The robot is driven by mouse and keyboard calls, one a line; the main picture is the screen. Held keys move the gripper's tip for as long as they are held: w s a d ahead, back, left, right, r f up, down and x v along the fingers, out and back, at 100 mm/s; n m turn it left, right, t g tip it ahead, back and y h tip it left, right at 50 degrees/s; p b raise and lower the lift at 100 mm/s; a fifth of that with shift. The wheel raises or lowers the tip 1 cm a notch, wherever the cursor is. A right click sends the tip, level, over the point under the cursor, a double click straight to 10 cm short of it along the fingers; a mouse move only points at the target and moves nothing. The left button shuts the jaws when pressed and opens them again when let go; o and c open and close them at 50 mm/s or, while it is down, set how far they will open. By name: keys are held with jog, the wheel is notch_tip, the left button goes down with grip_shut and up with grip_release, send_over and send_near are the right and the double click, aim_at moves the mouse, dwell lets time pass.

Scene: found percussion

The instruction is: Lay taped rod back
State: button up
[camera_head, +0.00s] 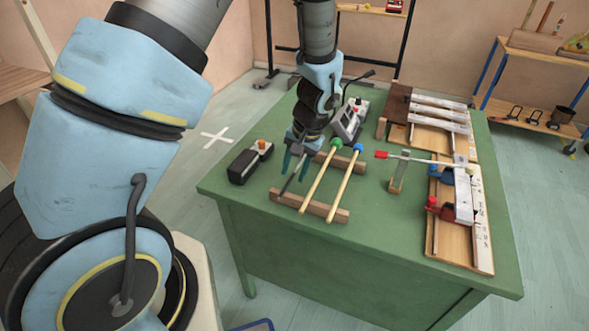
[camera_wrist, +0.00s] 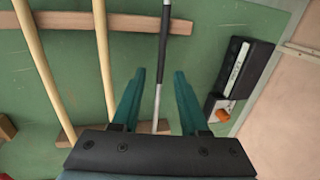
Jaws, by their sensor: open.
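The taped rod (camera_wrist: 161,55), a thin metal rod with a black taped end, lies across two wooden rest bars. The near bar shows in the head view (camera_head: 312,207) and at the top of the wrist view (camera_wrist: 110,22); the far bar (camera_head: 341,160) is partly hidden by my gripper. In the head view the rod (camera_head: 288,185) is the leftmost piece on the bars. My gripper (camera_head: 295,172) is open and points down over it. In the wrist view the fingers (camera_wrist: 160,76) stand on either side of the rod, with gaps on both sides.
Two wooden mallets (camera_head: 347,177) with green and blue heads lie on the bars to the right. A black box with an orange knob (camera_head: 250,163) stands close on the left. A grey device (camera_head: 349,121) stands behind. A red-tipped stick and metal-bar boards (camera_head: 485,240) fill the right.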

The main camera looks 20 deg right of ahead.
jog(key=b+v, duration=0.1)
jog(key=v, duration=0.9)
jog(key=shift+r+b, duration=0.35)
jog(key=shift+b, duration=0.05)
jog(key=a+r+n+h, duration=0.1)
jog(key=a+r+n, duration=0.1)
jog(key=a, duration=1.2)
jog(key=a+r+n+h, duration=0.1)
jog(key=a+n, duration=0.4)
jog(key=a, duration=0.9)
jog(key=shift+a+r, duration=0.15)
jog(key=shift+r, duration=0.35)
jog(key=shift+w, duration=0.15)
